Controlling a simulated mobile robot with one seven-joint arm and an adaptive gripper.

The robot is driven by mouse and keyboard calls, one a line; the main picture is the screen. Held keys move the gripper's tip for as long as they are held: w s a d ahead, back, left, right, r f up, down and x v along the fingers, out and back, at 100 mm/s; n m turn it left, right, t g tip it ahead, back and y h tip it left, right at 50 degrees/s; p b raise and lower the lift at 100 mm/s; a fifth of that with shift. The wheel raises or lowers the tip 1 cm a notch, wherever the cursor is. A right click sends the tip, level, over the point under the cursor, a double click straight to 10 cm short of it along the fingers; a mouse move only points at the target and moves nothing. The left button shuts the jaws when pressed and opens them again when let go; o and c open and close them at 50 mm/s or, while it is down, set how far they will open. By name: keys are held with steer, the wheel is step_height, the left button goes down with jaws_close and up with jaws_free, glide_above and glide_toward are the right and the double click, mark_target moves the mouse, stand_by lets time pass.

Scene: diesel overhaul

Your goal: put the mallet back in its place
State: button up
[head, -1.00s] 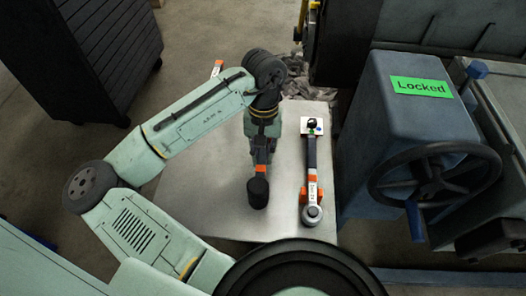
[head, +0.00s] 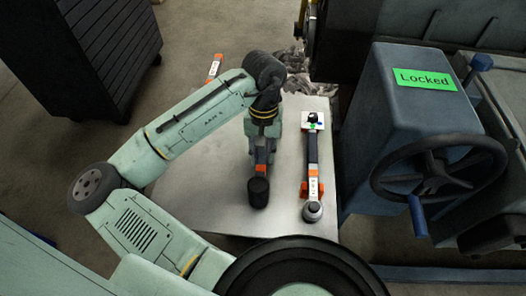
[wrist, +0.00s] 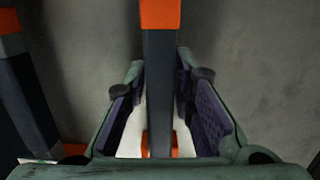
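The mallet (head: 258,192) has a black head and a dark handle with an orange band. In the head view its head end shows over the metal tabletop (head: 215,205), and my arm hides the far end. My gripper (wrist: 160,95) is over the handle. In the wrist view the handle (wrist: 160,75) runs between the two fingers, with a narrow gap on each side. The fingers are open around it. A white and orange piece (wrist: 160,147) shows below the handle; I cannot tell what it is.
A dark wrench-like tool (head: 312,155) with orange supports lies right of the mallet. An orange-tipped tool (head: 214,68) shows behind my arm. A blue machine with a handwheel (head: 438,170) stands right of the table. A dark cabinet (head: 85,50) stands back left.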

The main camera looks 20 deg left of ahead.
steer(key=o, duration=0.3)
steer(key=r, duration=0.4)
steer(key=w+r, duration=0.1)
steer(key=r, duration=0.7)
steer(key=shift+w+a, duration=0.25)
